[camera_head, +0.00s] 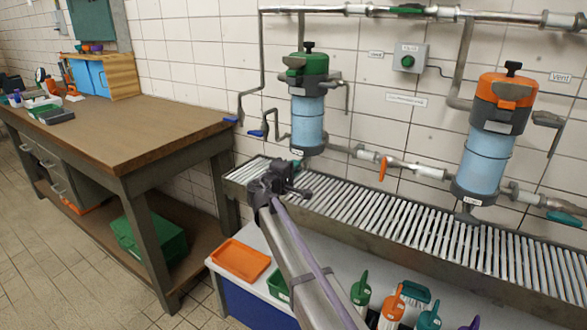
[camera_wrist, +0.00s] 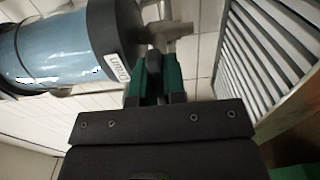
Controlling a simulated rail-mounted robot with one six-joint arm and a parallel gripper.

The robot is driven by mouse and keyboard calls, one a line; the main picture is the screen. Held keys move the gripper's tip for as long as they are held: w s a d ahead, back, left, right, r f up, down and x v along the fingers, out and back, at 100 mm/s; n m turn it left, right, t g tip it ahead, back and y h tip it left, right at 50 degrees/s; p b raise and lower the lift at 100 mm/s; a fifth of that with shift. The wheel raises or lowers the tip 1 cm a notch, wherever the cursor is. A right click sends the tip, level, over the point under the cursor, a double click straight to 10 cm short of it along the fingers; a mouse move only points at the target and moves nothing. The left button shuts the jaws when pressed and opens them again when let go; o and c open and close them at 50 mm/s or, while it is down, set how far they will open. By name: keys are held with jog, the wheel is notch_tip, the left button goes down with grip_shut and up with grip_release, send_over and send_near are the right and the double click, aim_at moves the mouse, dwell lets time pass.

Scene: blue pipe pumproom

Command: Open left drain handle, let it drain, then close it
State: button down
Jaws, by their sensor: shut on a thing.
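The left filter (camera_head: 308,118) has a green and grey head and a light blue bowl, and hangs on the wall pipes. Its blue bowl also shows large in the wrist view (camera_wrist: 70,50), with a white label and a grey drain fitting at its lower end. My gripper (camera_head: 297,184) is just below this bowl, above the slatted trough. In the wrist view my gripper (camera_wrist: 154,80) is shut on the left drain handle (camera_wrist: 154,62) beside the drain fitting. The fingers cover most of the handle, so its angle is hard to tell. I see no flowing water.
A right filter (camera_head: 486,135) with an orange head hangs further right. A slatted metal trough (camera_head: 400,222) runs under both. An orange-handled valve (camera_head: 383,168) sits on the pipe between them. A wooden workbench (camera_head: 130,130) stands left. Bottles and an orange tray (camera_head: 240,260) are in front.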

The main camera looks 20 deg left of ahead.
jog(key=shift+n, duration=0.5)
jog(key=n, duration=0.3)
jog(key=shift+n, duration=0.3)
jog(key=n, duration=0.9)
jog(key=shift+n, duration=2.3)
jog(key=c, duration=1.2)
grip_release()
jog(key=shift+s, duration=0.1)
